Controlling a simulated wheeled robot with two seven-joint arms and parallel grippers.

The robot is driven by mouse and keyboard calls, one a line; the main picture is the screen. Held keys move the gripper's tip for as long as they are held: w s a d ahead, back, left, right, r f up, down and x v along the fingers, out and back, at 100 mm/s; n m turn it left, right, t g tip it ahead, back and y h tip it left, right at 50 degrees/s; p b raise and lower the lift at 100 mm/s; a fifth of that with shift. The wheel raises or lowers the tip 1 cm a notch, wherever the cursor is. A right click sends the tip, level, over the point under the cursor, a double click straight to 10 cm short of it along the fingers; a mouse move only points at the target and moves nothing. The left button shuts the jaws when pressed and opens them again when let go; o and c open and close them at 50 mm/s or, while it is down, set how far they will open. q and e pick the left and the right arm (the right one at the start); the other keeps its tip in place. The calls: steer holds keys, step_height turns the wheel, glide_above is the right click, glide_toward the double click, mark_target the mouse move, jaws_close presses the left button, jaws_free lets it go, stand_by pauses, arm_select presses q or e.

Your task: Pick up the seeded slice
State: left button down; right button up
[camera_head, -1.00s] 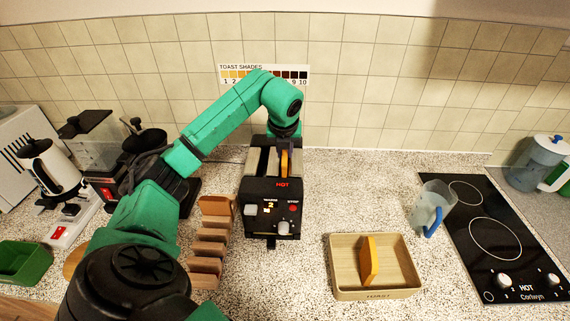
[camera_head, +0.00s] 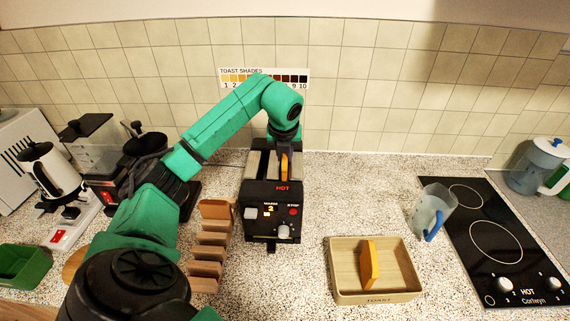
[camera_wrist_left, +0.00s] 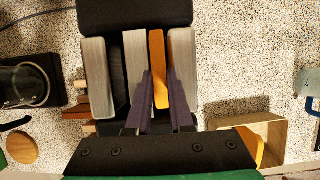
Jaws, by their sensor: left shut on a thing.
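A golden-brown slice (camera_head: 285,167) stands upright in the right slot of the black and metal toaster (camera_head: 269,214). It also shows from above in the wrist view (camera_wrist_left: 157,60); I cannot make out seeds on it. My left gripper (camera_head: 284,152) points down over that slot, its two dark fingers (camera_wrist_left: 160,100) on either side of the slice's near end, shut on it. The slice's lower part is hidden in the slot. Another golden slice (camera_head: 370,264) stands in the wooden tray (camera_head: 345,292) marked TOAST. My right gripper is not in view.
A wooden rack (camera_head: 208,253) stands left of the toaster. A clear jug with a blue handle (camera_head: 431,210) and a black hob (camera_head: 500,240) are at the right.

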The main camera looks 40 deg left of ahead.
arm_select(q)
step_height(320, 180, up, 20)
steer(key=p, duration=0.1)
steer(key=shift+p, duration=0.4)
